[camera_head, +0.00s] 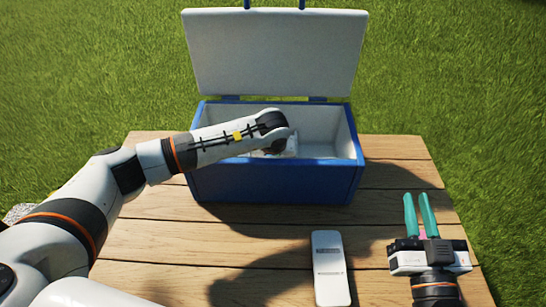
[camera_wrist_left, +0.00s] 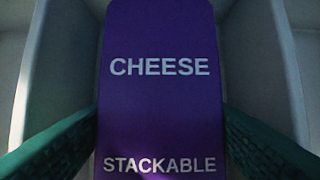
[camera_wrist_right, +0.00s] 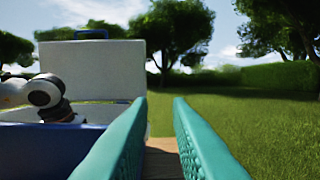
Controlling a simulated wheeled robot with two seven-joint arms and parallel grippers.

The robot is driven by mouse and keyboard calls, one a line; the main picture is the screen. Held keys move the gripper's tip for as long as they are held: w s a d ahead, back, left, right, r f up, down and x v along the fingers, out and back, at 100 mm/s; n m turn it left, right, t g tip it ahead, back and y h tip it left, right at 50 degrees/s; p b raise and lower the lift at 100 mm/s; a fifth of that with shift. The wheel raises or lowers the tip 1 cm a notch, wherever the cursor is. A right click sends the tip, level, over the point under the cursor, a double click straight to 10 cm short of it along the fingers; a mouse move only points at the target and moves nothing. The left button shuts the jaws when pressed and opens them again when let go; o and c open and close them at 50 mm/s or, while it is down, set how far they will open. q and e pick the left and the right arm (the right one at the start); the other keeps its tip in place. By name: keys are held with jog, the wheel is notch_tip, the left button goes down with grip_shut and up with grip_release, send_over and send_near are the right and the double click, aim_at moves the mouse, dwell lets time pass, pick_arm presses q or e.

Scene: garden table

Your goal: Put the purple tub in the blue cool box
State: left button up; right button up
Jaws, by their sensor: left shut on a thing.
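The blue cool box (camera_head: 275,181) stands open on the table, its lid raised at the back. It also shows in the right wrist view (camera_wrist_right: 40,150). My left arm reaches over the box, and its wrist is down inside the opening. In the left wrist view the purple tub (camera_wrist_left: 160,110), lettered "CHEESE" and "STACKABLE", is between the green fingers of my left gripper (camera_wrist_left: 160,150), which is shut on it. Pale box walls show on both sides of the tub. The head view hides the tub behind my arm. My right gripper (camera_head: 421,215) is empty, its fingers a little apart, above the table's right side.
A white flat object (camera_head: 330,268) lies on the wooden table (camera_head: 230,240) in front of the box. The raised lid (camera_head: 275,52) stands behind the opening. The table's right edge is near my right gripper, with grass beyond.

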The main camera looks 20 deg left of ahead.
pick_arm(q)
jog(key=shift+f, duration=0.1)
pick_arm(e)
jog(key=shift+r, duration=0.25)
pick_arm(q)
jog(key=o, duration=0.9)
jog(key=shift+c, duration=0.2)
jog(key=p+v, duration=0.1)
jog(key=v, duration=0.3)
jog(key=shift+r+p, duration=0.35)
jog(key=p+v, duration=0.1)
jog(key=v, duration=0.5)
jog(key=shift+s+r+p, duration=0.2)
jog(key=shift+r+p, duration=0.15)
jog(key=shift+s+d+r, duration=0.1)
jog(key=shift+s+r, duration=0.1)
jog(key=shift+r, duration=0.15)
pick_arm(e)
jog(key=s+d+f+g+h, duration=0.1)
jog(key=s+f+g, duration=0.1)
jog(key=f+g, duration=0.2)
jog(key=s+d+f+g+h, duration=0.2)
jog(key=f+g, duration=0.3)
jog(key=f, duration=0.3)
jog(key=shift+s, duration=0.45)
